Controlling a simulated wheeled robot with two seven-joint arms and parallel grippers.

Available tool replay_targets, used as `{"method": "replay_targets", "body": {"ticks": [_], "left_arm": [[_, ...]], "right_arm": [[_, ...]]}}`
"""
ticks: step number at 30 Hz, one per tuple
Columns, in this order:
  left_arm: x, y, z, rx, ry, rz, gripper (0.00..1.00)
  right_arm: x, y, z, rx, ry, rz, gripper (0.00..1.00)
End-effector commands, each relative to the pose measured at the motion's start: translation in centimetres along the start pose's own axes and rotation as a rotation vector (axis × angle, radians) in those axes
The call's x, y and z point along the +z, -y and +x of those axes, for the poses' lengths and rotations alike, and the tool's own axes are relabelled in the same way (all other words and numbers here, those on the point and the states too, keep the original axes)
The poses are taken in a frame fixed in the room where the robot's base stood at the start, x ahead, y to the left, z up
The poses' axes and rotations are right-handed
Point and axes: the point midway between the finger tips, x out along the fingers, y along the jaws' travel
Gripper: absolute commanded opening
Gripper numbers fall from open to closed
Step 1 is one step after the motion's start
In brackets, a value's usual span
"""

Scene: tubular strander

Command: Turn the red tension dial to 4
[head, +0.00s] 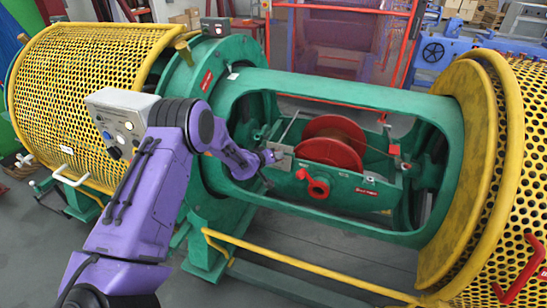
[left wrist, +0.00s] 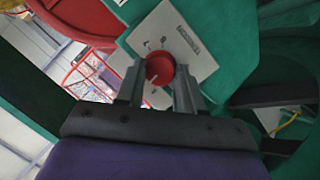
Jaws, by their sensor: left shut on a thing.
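The red tension dial (left wrist: 160,71) is a small round knob on a light grey square plate (left wrist: 180,38) with a dark label and a few small marks too fine to read. A pale line on the knob points to the lower left in the left wrist view. My left gripper (left wrist: 159,78) is shut on the dial, with one finger on each side. In the head view my left gripper (head: 271,157) is at the plate (head: 283,162), and the dial is hidden there. My right gripper is not in view.
A red spool (head: 330,143) sits in the green cradle (head: 335,185) beside the plate. A red valve-like fitting (head: 317,184) juts from the cradle's front. The green rotor frame (head: 330,88) surrounds them. A yellow rail (head: 300,264) runs low in front.

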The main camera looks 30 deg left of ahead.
Motion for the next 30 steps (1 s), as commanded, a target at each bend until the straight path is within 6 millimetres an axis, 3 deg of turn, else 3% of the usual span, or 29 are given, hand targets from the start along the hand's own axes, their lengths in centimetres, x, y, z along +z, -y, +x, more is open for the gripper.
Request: {"method": "replay_targets", "body": {"ticks": [20,21,23,30], "left_arm": [[0.12,-0.04,0.02,-0.018,0.005,0.060,0.06],[0.12,-0.04,0.02,-0.018,0.005,0.059,0.43],[0.12,-0.04,0.02,-0.018,0.005,0.059,0.62],[0.05,-0.05,0.01,-0.018,0.003,0.058,0.62]], "right_arm": [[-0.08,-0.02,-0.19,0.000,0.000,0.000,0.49],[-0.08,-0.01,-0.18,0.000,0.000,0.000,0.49],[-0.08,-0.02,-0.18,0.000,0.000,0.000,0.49],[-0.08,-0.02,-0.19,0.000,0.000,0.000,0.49]]}}
